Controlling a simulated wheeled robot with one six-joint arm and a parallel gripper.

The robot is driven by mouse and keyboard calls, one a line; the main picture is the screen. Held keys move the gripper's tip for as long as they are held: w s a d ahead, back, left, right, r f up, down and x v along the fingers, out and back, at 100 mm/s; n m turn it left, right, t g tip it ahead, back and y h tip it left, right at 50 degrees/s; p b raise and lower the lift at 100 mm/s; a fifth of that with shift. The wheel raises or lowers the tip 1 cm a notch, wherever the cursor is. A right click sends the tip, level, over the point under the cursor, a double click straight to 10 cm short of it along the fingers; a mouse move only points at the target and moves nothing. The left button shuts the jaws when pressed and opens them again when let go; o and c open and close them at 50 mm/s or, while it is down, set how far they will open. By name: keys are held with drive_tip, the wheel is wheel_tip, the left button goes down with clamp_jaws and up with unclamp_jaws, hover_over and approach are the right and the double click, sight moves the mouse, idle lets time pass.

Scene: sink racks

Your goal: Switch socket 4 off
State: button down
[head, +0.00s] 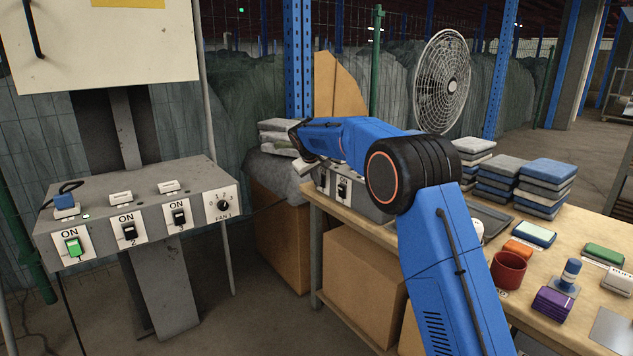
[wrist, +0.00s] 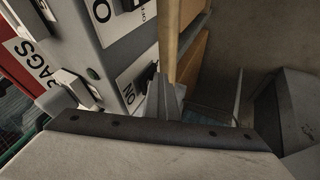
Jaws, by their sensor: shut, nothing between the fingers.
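A grey socket box (head: 362,199) stands on the workbench behind my arm in the head view, partly hidden by it. Its front has black rocker switches on white ON labels; one switch (head: 342,188) shows clearly. No number 4 is readable. In the wrist view the box (wrist: 125,50) fills the upper left, with an ON label (wrist: 130,93) and a dark switch close to my fingertips. My gripper (wrist: 165,92) is shut and empty, at the front face of the box beside that label. Whether it touches the switch I cannot tell. In the head view its fingertips are not clear.
Another grey box (head: 140,195) at left has switches 1 to 3 and a fan dial; switch 1 (head: 73,247) is lit green.

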drive_tip(key=shift+d+r, duration=0.1)
drive_tip(key=shift+r, duration=0.75)
drive_tip(key=v, duration=1.7)
drive_tip(key=shift+r, duration=0.1)
